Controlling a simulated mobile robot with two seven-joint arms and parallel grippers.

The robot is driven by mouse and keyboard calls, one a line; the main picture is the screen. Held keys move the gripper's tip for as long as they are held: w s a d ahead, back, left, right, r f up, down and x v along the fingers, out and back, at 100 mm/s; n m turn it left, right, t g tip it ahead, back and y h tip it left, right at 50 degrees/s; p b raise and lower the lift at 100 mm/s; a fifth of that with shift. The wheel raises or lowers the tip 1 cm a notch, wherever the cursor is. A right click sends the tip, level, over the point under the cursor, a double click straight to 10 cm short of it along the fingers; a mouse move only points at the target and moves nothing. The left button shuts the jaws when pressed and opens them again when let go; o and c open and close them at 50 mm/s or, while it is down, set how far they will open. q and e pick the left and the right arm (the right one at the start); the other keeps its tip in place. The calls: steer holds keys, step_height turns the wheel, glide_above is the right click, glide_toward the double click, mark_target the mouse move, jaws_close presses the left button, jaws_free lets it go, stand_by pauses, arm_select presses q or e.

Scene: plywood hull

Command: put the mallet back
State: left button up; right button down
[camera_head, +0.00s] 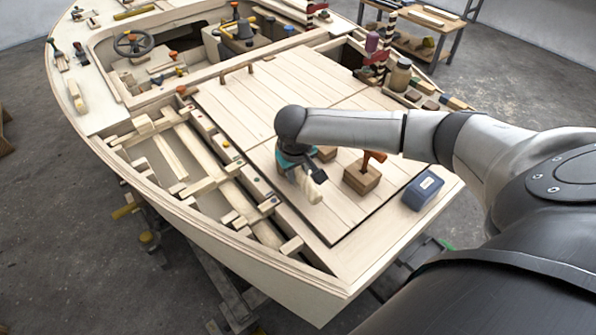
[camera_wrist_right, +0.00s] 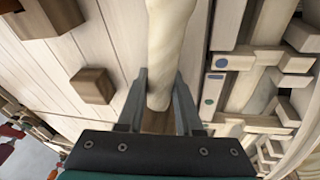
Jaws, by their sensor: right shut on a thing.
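My right gripper (camera_head: 302,178) is low over the plank deck near the hull's near end. It is shut on a pale, rounded wooden piece, which I take to be the mallet (camera_head: 312,190). In the right wrist view the piece (camera_wrist_right: 166,45) runs lengthwise between the two fingers (camera_wrist_right: 160,100). Its far end runs out of that view, so its full shape is hidden. A small wooden block (camera_head: 326,153) stands on the deck beside the gripper; it also shows in the wrist view (camera_wrist_right: 92,86). My left gripper is not in view.
A wooden block (camera_head: 361,178) with an orange-handled tool stands right of the gripper. A blue box (camera_head: 423,191) lies near the right edge. Open framed bays (camera_head: 190,165) lie to the left. Planks (camera_head: 270,90) beyond the gripper are mostly clear. Jars (camera_head: 400,75) stand at the far right.

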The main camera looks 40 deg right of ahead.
steer(key=shift+f, duration=0.15)
steer(key=c, duration=0.5)
jaws_free()
steer(key=shift+f, duration=0.1)
steer(key=p+v, duration=0.4)
steer(key=v, duration=1.1)
steer(key=shift+r+p, duration=0.2)
steer(key=shift+p, duration=0.1)
steer(key=shift+s, duration=0.15)
